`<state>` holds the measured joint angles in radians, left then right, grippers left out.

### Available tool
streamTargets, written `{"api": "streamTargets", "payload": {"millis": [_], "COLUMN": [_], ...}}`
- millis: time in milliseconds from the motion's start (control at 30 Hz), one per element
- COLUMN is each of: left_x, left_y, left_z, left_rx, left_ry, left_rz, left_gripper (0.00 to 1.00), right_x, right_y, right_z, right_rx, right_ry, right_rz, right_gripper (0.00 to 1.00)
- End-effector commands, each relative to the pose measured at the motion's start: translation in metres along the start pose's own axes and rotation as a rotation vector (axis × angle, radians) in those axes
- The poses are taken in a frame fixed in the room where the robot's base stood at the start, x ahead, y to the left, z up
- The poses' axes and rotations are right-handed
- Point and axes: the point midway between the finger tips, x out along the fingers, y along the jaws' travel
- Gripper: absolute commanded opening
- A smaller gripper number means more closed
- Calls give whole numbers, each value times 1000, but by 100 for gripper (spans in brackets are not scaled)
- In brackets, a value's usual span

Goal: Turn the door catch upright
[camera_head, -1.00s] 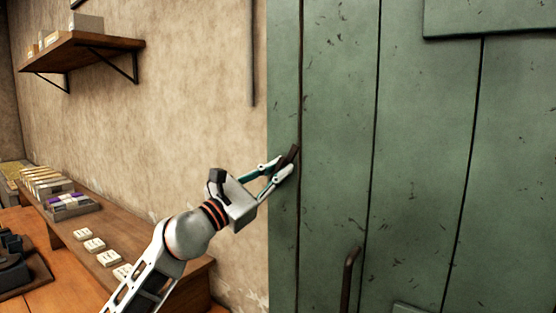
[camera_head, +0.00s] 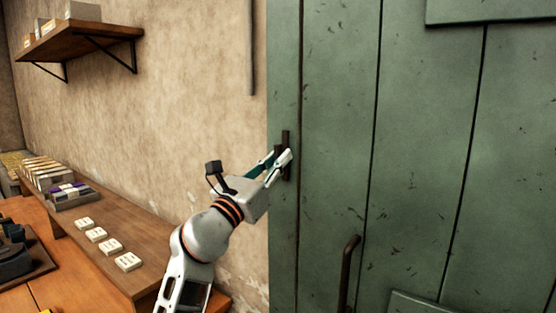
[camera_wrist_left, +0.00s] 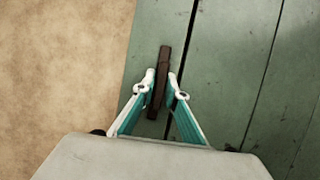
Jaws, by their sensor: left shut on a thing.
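The door catch (camera_head: 286,138) is a dark brown bar on the left edge of the green door (camera_head: 335,130). It stands about upright in the head view. My left gripper (camera_head: 279,165) is shut on it, with one finger on either side. In the left wrist view the catch (camera_wrist_left: 164,62) runs up between the fingertips of the gripper (camera_wrist_left: 161,84), and its upper end sticks out past them. Part of the catch is hidden behind the fingers. My right gripper is not in view.
A dark curved door handle (camera_head: 347,270) is lower on the door. A wooden bench (camera_head: 150,268) with white boxes (camera_head: 129,261) runs along the wall at left. A wall shelf (camera_head: 85,42) hangs above it. The door face to the right of the catch is clear.

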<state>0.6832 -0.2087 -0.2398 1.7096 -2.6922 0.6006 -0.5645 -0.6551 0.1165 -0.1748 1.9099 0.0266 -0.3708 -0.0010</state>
Motion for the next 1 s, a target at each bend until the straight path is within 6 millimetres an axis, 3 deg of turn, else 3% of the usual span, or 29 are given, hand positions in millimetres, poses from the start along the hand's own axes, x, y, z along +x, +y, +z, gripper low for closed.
{"api": "streamTargets", "payload": {"millis": [300,333,400,767,1000], "left_x": [0,0,0,-2,-34], "left_y": [0,0,0,0,1], "left_z": [2,2,2,1,0], "left_rx": [-2,-2,-2,-1,0], "left_ry": [-3,-3,-3,-1,0], "left_rz": [1,0,0,0,2], "left_gripper": [0,15,26,26,26], "right_x": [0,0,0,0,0], "right_y": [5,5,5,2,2], "right_z": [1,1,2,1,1], "right_rx": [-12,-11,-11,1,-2], "right_ry": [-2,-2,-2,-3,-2], "right_rz": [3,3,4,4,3], "right_gripper": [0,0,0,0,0]}}
